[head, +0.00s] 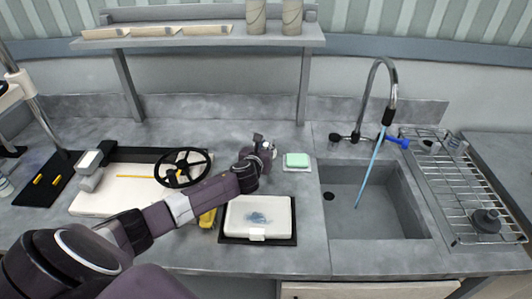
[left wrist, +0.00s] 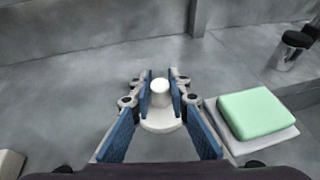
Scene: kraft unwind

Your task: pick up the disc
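The disc (left wrist: 161,121) is white and round with an upright knob on top. In the left wrist view it rests on the grey counter between the blue-padded fingers of my left gripper (left wrist: 160,88). The fingers stand apart on either side of the knob, with narrow gaps showing. In the head view my left gripper (head: 262,145) is low over the counter, left of the green sponge, and I cannot make out the disc there. My right gripper is not in view.
A green sponge (head: 297,160) on a white dish sits close right of the gripper; it also shows in the left wrist view (left wrist: 255,113). A white tray (head: 276,219) and black wheel (head: 182,167) lie nearby. The sink (head: 375,207) is at right.

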